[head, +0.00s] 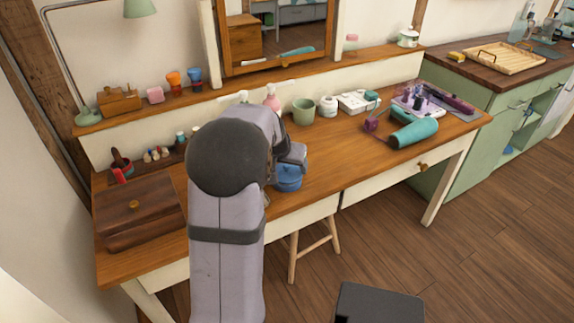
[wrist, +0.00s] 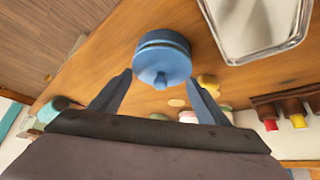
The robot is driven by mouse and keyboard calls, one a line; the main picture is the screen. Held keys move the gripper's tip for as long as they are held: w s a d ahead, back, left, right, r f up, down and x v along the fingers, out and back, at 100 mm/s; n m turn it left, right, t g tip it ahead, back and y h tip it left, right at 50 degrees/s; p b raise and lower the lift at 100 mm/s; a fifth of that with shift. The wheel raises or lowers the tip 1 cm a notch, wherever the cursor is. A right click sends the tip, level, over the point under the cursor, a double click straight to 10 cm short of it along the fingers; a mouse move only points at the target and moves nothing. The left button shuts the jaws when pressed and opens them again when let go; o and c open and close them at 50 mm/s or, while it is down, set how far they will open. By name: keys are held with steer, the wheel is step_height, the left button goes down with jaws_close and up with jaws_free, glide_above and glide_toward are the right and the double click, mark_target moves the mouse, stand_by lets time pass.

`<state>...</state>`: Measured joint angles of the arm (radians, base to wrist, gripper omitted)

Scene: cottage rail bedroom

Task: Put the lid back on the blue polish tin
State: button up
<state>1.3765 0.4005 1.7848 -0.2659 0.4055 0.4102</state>
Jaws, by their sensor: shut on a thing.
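The blue polish tin (head: 288,184) stands on the wooden dressing table, just right of my arm. Its blue knobbed lid (wrist: 162,68) is between my fingertips in the wrist view, with the tin's round body (wrist: 162,40) directly behind it. My gripper (wrist: 160,78) is shut on the lid, with one finger at each side of it. The lid and tin look lined up, with a thin dark line between them. I cannot tell whether the lid is fully seated. In the head view my arm hides most of the gripper.
A silver-rimmed tray (wrist: 232,58) lies close beside the tin. A wooden box (head: 140,210) stands at the table's left. A green cup (head: 303,111) stands behind the tin; a teal hair dryer (head: 413,133) lies to the right. The tabletop right of the tin is clear.

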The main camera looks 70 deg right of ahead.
steer(key=shift+f+b, duration=0.45)
stand_by(1.1)
steer(key=o, duration=1.1)
steer(key=shift+v, duration=3.65)
